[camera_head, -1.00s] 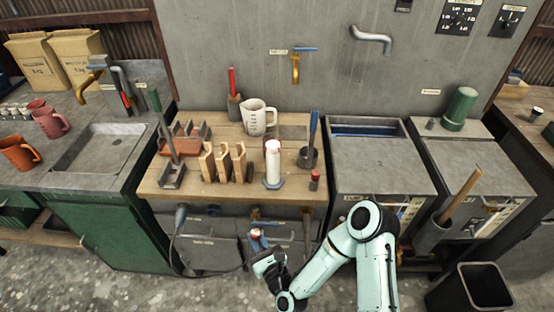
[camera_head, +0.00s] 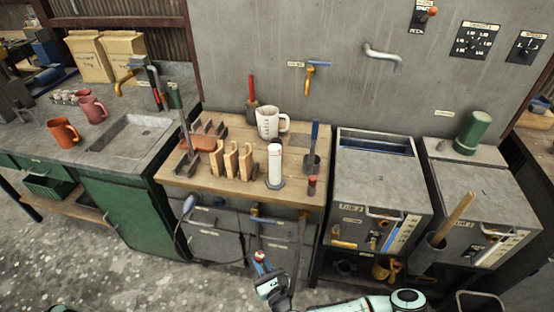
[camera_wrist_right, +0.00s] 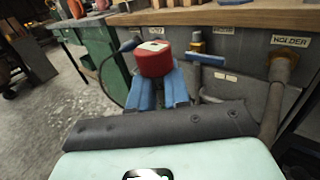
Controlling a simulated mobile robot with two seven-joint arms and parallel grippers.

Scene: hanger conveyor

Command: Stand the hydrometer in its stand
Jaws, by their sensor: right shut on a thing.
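My right gripper (camera_head: 261,262) is in front of the workbench, below its top edge. Its blue fingers are shut on a red-capped object (camera_wrist_right: 153,60) with a pale top, which the right wrist view shows standing up between them. Its lower part is hidden, so I cannot tell whether it is the hydrometer. A white cylinder (camera_head: 275,160) on a dark base stands upright on the bench. I cannot tell which bench item is the hydrometer's stand. My left gripper is not in view.
Metal cabinets stand to the right, a sink (camera_head: 133,133) to the left.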

